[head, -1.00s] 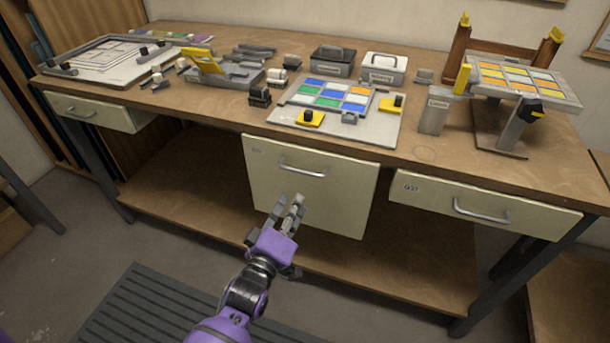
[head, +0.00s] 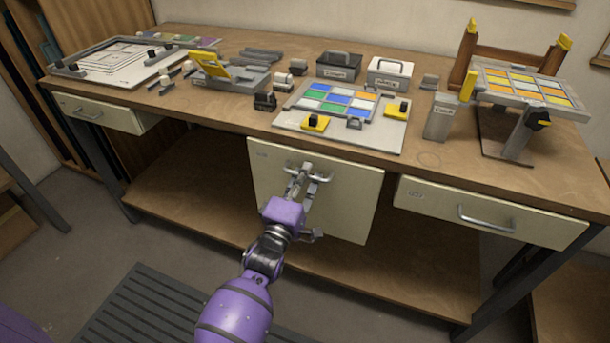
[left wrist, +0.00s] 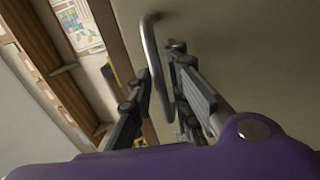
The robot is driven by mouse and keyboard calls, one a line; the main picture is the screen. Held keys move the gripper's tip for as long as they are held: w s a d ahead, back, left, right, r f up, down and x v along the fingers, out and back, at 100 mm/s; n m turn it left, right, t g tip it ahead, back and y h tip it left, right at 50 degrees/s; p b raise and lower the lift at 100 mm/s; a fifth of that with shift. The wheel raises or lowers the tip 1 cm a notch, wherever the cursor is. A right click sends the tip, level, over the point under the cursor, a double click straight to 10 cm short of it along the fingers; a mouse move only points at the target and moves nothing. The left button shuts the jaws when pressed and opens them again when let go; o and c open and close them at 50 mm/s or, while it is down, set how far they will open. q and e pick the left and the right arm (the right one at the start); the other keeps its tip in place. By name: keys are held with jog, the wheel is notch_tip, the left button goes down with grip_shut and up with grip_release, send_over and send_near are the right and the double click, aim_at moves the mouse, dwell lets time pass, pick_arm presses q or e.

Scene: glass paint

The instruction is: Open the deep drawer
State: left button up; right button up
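The deep drawer (head: 345,215) has a tall cream front under the middle of the workbench. It looks shut. Its metal bar handle (head: 322,177) is near the top of the front. My left gripper (head: 302,172) is at the handle, covering part of it. In the left wrist view the handle (left wrist: 150,42) runs between the two fingers of my left gripper (left wrist: 162,80). The fingers stand apart on either side of the bar, with a gap visible on the right finger's side. Whether the left finger touches the bar is unclear. My right gripper is not in view.
A shallow drawer (head: 490,213) is to the right and another (head: 100,113), slightly out, is to the left. The benchtop (head: 240,115) holds a paint tile panel (head: 335,105), boxes and tools. A lower shelf (head: 190,190) runs beneath. Floor in front shows a ribbed mat (head: 150,305).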

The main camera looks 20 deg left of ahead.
pick_arm(q)
jog(key=shift+w, duration=0.1)
grip_shut()
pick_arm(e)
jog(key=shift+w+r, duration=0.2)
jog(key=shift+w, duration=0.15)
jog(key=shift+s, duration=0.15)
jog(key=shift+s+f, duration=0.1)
